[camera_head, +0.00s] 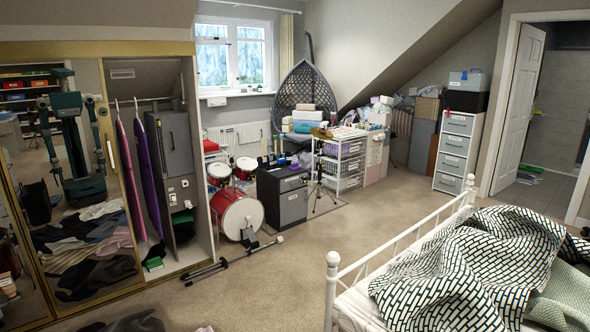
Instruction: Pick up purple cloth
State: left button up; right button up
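Purple cloth (148,178) hangs from a rail in the open part of the wardrobe on the left. A pinkish-purple garment (129,178) hangs just left of it. A small purple item (304,160), perhaps cloth, lies near the drawer unit in the back middle; I cannot tell what it is. Neither of my grippers shows directly. A teal and black robot appears as a reflection in the wardrobe's mirror door, too small to read any gripper.
A metal-framed bed (333,290) with a patterned cover fills the right front. Dark clothing (135,323) lies at the bottom edge.

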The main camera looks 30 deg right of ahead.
aim_at(294, 166)
jog(key=i+l, duration=0.15)
jog(key=i, duration=0.15)
jog(key=i+l+z, duration=0.1)
jog(key=i, duration=2.25)
jog(key=i+l+z, duration=0.25)
jog(key=i+z, duration=0.25)
jog(key=i+l+z, duration=0.1)
jog(key=i+z, duration=0.4)
jog(key=i+j+z, duration=0.1)
jog(key=i+z, duration=0.4)
jog(key=i+j+z, duration=0.3)
jog(key=z, duration=0.2)
jog(key=i+l+z, duration=0.2)
jog(key=i, duration=1.6)
jog(key=j, duration=0.1)
